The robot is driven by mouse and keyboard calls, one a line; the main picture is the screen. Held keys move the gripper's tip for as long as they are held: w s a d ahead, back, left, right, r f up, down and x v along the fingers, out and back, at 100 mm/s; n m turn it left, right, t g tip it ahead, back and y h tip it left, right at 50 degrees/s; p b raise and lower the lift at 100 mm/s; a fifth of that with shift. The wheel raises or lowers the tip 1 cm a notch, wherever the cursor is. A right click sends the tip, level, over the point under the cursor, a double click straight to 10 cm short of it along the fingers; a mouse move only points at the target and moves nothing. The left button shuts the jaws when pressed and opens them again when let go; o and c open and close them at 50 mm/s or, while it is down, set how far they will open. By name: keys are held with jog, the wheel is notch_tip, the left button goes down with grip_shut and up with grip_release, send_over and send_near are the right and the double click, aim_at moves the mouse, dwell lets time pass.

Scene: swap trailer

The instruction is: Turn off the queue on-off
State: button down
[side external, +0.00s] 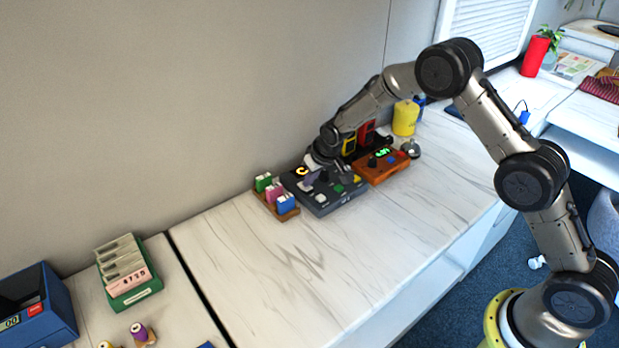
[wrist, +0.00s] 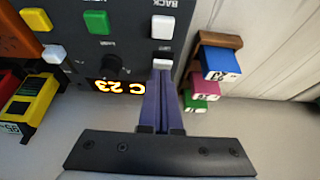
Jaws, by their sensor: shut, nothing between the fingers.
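A dark grey control panel (side external: 322,206) lies on the white counter, and it fills the upper left of the wrist view (wrist: 120,48). It carries a dark knob (wrist: 112,66), a lit display (wrist: 120,87) and several coloured buttons. A small white switch (wrist: 163,62) sits near the panel's edge with the display; the small label beside it is too small to read surely. My gripper (wrist: 161,74) is shut and empty, its purple fingertips at or just over this switch. Contact cannot be told. In the side view, my gripper (side external: 308,177) is over the panel's back part.
A wooden rack with green, pink and blue blocks (side external: 286,204) stands close beside the panel. An orange box (side external: 385,170) with controls and yellow and red devices (side external: 365,132) stand on the other side. The counter in front (side external: 300,260) is clear. A wall rises behind.

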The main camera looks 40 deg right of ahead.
jog(key=shift+s+f, duration=0.2)
jog(key=shift+f, duration=0.1)
jog(key=shift+w, duration=0.15)
jog(key=shift+w+r, duration=0.3)
jog(key=shift+w, duration=0.3)
jog(key=shift+r, duration=0.3)
notch_tip(320, 180, up, 4)
jog(key=shift+r, duration=0.1)
jog(key=s+r, duration=0.6)
jog(key=shift+s+r, duration=0.15)
jog(key=shift+r, duration=0.2)
